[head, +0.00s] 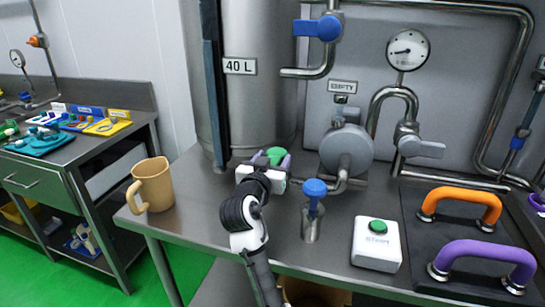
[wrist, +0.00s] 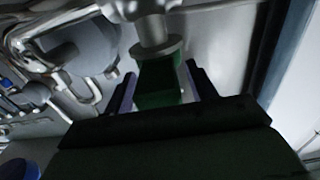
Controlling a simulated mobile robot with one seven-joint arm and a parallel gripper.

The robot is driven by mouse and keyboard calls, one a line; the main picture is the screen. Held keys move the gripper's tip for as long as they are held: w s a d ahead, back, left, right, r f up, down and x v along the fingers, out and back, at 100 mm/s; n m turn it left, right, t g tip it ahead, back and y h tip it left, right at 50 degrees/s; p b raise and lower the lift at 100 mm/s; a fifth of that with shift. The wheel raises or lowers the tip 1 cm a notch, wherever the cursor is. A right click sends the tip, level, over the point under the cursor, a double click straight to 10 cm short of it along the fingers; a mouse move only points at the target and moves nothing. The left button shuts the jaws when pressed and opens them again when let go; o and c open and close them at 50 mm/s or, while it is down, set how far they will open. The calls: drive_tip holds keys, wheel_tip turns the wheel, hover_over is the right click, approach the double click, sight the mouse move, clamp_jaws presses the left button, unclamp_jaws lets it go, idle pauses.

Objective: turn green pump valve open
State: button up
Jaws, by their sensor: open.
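The green pump valve handle (head: 275,152) shows at the foot of the tall steel tank, partly hidden by my gripper (head: 272,163). In the wrist view the green handle (wrist: 158,82) hangs from a round metal stem and lies between my two fingers. My gripper (wrist: 160,90) is open, with one finger on each side of the handle. A thin gap shows on at least one side; I cannot tell whether either finger touches it. The grey pump (head: 347,150) stands to the right, under a label.
A blue-topped valve (head: 314,188) stands right of my arm. A START box (head: 377,244) with a green button, an orange handle (head: 461,202) and a purple handle (head: 484,254) are further right. A tan mug (head: 154,184) stands left. The steel tank (head: 262,90) rises behind.

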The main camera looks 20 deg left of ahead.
drive_tip(key=shift+w, duration=0.25)
drive_tip(key=c, duration=1.1)
drive_tip(key=shift+d+n+y+p, duration=0.35)
drive_tip(key=shift+n+y, duration=0.35)
drive_tip(key=shift+y, duration=0.4)
drive_tip(key=shift+d+n+g+y+p, duration=0.25)
drive_tip(key=shift+n+y, duration=0.55)
drive_tip(key=shift+y, duration=0.4)
drive_tip(key=shift+a, duration=0.1)
drive_tip(key=shift+c, duration=0.3)
